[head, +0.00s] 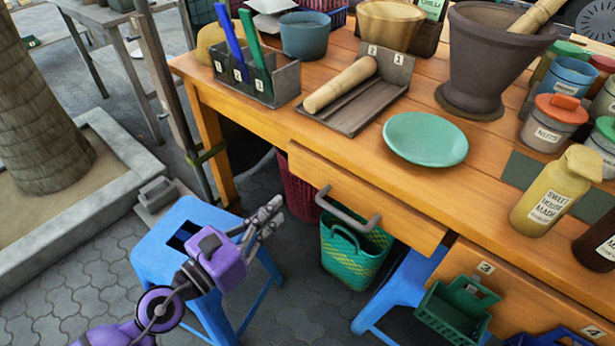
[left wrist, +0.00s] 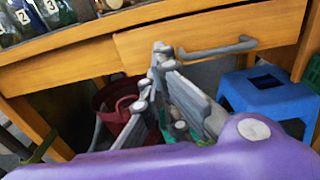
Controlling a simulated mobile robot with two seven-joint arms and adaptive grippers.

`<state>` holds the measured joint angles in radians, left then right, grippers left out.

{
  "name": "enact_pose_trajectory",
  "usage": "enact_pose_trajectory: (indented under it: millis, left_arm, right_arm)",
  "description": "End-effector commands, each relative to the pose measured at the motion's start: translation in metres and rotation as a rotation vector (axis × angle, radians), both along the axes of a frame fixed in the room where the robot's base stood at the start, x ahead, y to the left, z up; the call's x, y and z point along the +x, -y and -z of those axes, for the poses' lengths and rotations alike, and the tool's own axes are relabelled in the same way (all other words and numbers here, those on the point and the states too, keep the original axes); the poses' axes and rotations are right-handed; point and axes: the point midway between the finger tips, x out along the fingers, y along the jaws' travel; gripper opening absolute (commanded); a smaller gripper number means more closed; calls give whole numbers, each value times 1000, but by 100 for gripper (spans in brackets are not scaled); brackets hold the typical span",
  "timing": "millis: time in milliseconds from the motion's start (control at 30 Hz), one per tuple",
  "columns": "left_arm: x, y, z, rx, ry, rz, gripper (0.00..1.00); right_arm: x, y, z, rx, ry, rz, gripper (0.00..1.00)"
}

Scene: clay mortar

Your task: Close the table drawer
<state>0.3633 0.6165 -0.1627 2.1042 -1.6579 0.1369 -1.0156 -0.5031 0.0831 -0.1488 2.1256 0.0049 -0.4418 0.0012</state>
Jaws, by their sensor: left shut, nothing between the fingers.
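The wooden table drawer (head: 372,193) is under the front edge of the table (head: 235,112), with its front standing a little out from the table. Its grey bar handle (head: 347,212) is on the drawer front, and it also shows in the left wrist view (left wrist: 218,48). My left gripper (head: 270,212) is shut and empty, to the left of the handle and apart from it in the head view. In the left wrist view its fingers (left wrist: 156,68) overlap the lower left part of the drawer front (left wrist: 205,30). My right gripper is not in view.
A blue stool (head: 180,235) stands under my left arm. A green basket (head: 350,255) and a red basket (head: 303,185) are below the drawer. A green plate (head: 425,139), a mortar (head: 485,60) and several jars stand on the table. A green crate (head: 458,310) is at the lower right.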

Motion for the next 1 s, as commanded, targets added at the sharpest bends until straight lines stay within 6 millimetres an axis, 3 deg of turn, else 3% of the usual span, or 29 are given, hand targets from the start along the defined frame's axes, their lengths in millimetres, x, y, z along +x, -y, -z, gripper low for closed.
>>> enact_pose_trajectory:
  millis: [167, 433, 633, 1000]
  left_arm:
    - [34, 25, -5, -6, 3, -1, 0]
    - [72, 53, -1, -4, -1, 0, 0]
    - [84, 61, 0, -4, -3, 1, 0]
    - [85, 63, 0, -4, -3, 0, 0]
  right_arm:
    - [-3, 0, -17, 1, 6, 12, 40]
    - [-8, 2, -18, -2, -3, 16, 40]
    - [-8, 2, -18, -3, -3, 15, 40]
    - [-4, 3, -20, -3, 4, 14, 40]
